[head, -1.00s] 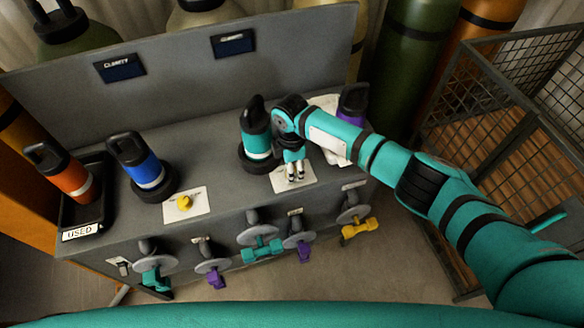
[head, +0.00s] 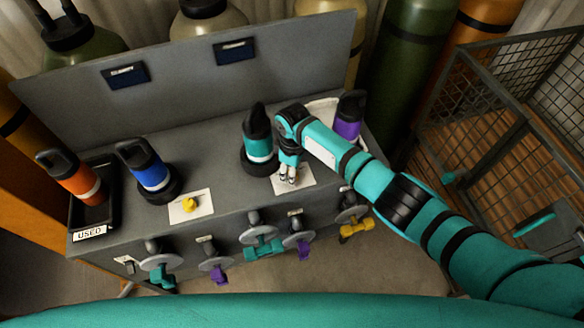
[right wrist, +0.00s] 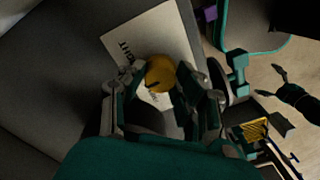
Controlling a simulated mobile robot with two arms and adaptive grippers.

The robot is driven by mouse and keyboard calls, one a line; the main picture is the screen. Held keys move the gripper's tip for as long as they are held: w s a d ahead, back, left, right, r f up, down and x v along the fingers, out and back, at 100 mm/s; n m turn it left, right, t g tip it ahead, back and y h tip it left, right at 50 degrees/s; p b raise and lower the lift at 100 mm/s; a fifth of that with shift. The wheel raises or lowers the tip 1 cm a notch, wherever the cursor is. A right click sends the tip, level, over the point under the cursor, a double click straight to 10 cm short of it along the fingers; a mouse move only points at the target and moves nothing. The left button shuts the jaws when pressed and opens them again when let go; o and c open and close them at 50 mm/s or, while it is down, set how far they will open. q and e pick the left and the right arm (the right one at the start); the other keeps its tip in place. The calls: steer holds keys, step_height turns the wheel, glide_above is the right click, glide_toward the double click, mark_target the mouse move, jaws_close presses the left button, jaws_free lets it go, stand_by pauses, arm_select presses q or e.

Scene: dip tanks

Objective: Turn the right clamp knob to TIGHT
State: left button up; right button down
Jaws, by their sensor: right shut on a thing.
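My right gripper (head: 288,178) points down over a white label card (head: 306,178) on the right of the bench top. In the right wrist view, my right gripper (right wrist: 172,100) is shut on a round yellow knob (right wrist: 160,72), the right clamp knob. Lettering shows on the card (right wrist: 150,38) on two sides of the knob, and one word seems to read TIGHT. The knob is hidden in the head view. A dark gripper with spread, empty fingers, seemingly my left gripper (right wrist: 275,95), shows at the right of the wrist view.
Another yellow knob (head: 190,204) sits on its own card to the left. A teal bottle (head: 257,140) stands just left of my right gripper, and a purple bottle (head: 348,118) behind it to the right. Valve handles (head: 262,248) stick out from the bench front.

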steer(key=m+p, duration=0.2)
steer(key=m, duration=0.2)
steer(key=shift+r+m, duration=0.15)
steer(key=shift+m, duration=0.15)
steer(key=shift+m+p, duration=0.9)
steer(key=shift+m, duration=1.7)
steer(key=c, duration=0.9)
jaws_free()
steer(key=shift+c, duration=0.2)
step_height(320, 180, up, 12)
steer(key=shift+d, duration=0.2)
